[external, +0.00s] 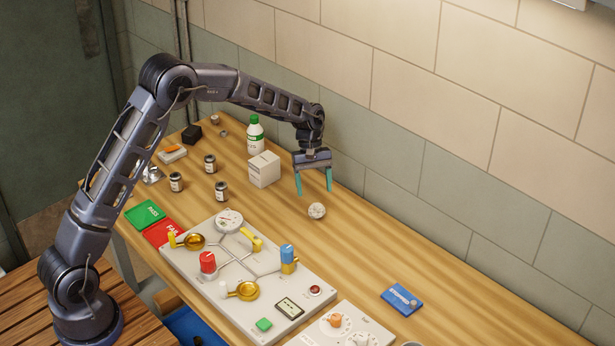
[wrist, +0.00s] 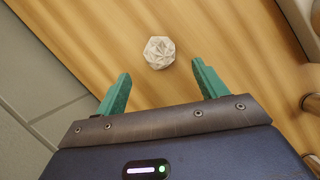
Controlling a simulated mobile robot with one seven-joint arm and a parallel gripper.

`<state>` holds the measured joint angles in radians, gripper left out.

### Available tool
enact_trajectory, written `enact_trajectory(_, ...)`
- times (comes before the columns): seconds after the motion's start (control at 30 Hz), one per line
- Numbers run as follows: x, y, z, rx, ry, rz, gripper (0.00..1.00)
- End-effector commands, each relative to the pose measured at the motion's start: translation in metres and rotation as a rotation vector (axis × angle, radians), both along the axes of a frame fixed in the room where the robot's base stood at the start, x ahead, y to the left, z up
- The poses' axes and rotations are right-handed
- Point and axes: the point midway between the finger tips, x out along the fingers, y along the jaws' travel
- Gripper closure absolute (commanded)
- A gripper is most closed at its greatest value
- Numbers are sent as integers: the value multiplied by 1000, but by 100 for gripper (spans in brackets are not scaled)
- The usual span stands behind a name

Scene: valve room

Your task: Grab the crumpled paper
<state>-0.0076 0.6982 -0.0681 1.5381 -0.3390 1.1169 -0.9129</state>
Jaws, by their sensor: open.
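The crumpled paper (external: 317,211) is a small whitish faceted ball on the wooden table. My gripper (external: 313,193) is open and empty, with its teal fingers pointing down above the table, close to the ball. In the wrist view the paper (wrist: 159,52) lies beyond the fingertips, roughly centred between the two fingers of my gripper (wrist: 160,78). Nothing hides the paper in either view. It is not between the fingers.
A white box (external: 264,169) and a green-capped bottle (external: 255,133) stand left of my gripper. A valve panel (external: 205,280) with knobs lies in front. A blue card-like item (external: 402,299) lies to the right. The tabletop around the paper is clear. A tiled wall (external: 440,190) runs behind.

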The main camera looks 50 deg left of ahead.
Motion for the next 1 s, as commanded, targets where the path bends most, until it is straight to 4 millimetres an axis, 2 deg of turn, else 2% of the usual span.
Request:
enact_trajectory(0.27,-5,-8,-18,-1,1,-1,29)
enact_trajectory(0.6,-13,-22,-56,-1,1,-1,29)
enact_trajectory(0.87,-14,-24,-60,1,-1,-1,29)
enact_trajectory(1.0,-14,-23,-60,1,-1,-1,54)
